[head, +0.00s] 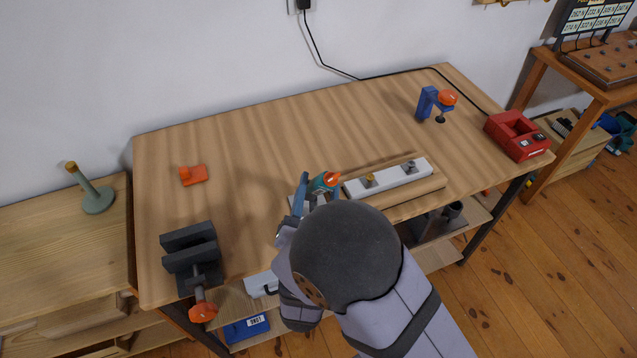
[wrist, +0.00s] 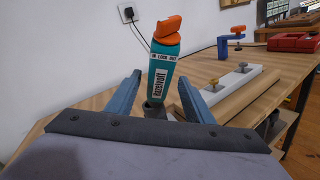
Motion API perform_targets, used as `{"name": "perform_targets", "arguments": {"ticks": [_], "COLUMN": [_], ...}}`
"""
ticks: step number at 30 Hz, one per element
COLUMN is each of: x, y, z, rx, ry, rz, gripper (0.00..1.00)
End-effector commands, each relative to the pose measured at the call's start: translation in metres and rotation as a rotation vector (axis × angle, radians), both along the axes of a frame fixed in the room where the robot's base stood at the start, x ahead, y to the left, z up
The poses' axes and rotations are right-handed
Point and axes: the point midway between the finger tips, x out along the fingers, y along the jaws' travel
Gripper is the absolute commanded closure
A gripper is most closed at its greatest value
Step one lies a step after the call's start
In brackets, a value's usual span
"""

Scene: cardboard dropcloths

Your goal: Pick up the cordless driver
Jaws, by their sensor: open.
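The cordless driver (head: 321,183) is teal with an orange end and shows near the front middle of the workbench. In the wrist view the driver (wrist: 161,78) stands roughly upright, its orange part on top and white labels on its body. My gripper (head: 316,192) is open, with its blue fingers on either side of the driver. In the wrist view the gripper (wrist: 159,80) shows a gap between each finger and the driver.
A white strip with knobs (head: 395,178) lies on a board just right of the driver. A blue clamp (head: 427,101) and a red charger-like box (head: 516,136) stand at the right. A dark vise (head: 190,255) and orange piece (head: 194,175) are at the left. The back middle is clear.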

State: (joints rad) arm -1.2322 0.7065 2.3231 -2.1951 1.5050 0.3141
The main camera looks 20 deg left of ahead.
Motion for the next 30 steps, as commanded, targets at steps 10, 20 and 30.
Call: {"name": "perform_targets", "arguments": {"ticks": [10,20,30], "x": [0.036,0.048,0.048], "y": [0.012,0.016,0.016], "z": [0.003,0.001,0.002], "rx": [-0.001,0.0,0.002], "ry": [0.0,0.0,-0.003], "rz": [-0.004,-0.001,-0.002], "gripper": [0.52,0.52,1.0]}}
